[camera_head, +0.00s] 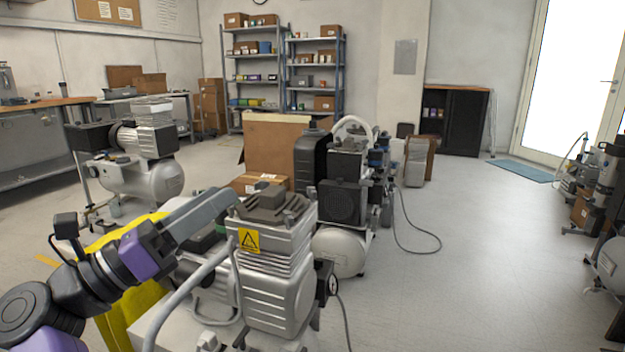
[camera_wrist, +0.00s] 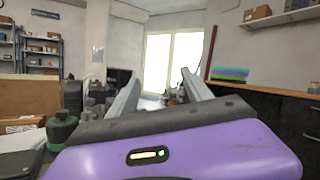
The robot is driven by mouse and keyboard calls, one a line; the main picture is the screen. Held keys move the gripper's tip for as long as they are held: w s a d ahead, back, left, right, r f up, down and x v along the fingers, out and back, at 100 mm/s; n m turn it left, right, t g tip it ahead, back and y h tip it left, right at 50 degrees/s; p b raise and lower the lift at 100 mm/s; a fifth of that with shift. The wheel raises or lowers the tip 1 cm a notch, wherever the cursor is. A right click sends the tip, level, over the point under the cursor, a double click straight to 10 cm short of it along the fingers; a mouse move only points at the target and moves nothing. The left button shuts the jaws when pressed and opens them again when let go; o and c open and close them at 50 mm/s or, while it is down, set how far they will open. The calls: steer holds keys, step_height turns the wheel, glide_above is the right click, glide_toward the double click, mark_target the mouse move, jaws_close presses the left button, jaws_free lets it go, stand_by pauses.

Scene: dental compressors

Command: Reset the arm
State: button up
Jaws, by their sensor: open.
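My arm reaches in from the lower left of the head view, with black and purple joints. My gripper (camera_head: 225,202) ends in grey fingers beside the top of the nearest silver compressor (camera_head: 275,265), which carries a yellow warning label. I cannot tell whether the fingers touch it. In the wrist view, my gripper (camera_wrist: 160,75) shows two grey fingers spread apart with nothing between them, pointing toward the bright door.
More compressors stand behind the nearest one and at the left (camera_head: 145,160). A large cardboard box (camera_head: 270,150) stands behind them. Shelves (camera_head: 315,75) line the back wall. A hose (camera_head: 420,250) lies on the floor. Open floor (camera_head: 490,260) extends to the right.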

steer(key=s+d+f+m+t+y, duration=0.3)
steer(key=s+d+f+m+y, duration=0.25)
steer(key=f+m+y, duration=0.4)
steer(key=s+d+f+m+t+y, duration=0.35)
steer(key=d+f+m+y, duration=0.3)
steer(key=m, duration=0.55)
steer(key=s+d+f+m+t+y, duration=0.2)
steer(key=s+d+f+m+y, duration=0.4)
steer(key=m, duration=0.5)
steer(key=s+d+f+n+g+h, duration=0.1)
steer(key=s+d+f+g+h, duration=0.2)
steer(key=s+d, duration=0.45)
steer(key=s+d+f+n+g+h, duration=0.1)
steer(key=s+d+f+g, duration=0.25)
steer(key=s, duration=0.75)
steer(key=s+d+f+n+g+h, duration=0.1)
steer(key=s+d+f+g+h, duration=0.1)
steer(key=s+d+f, duration=0.5)
step_height(320, 180, up, 39)
steer(key=s+a+p, duration=0.1)
steer(key=p, duration=3.5)
steer(key=shift+s, duration=0.4)
steer(key=shift+m, duration=0.25)
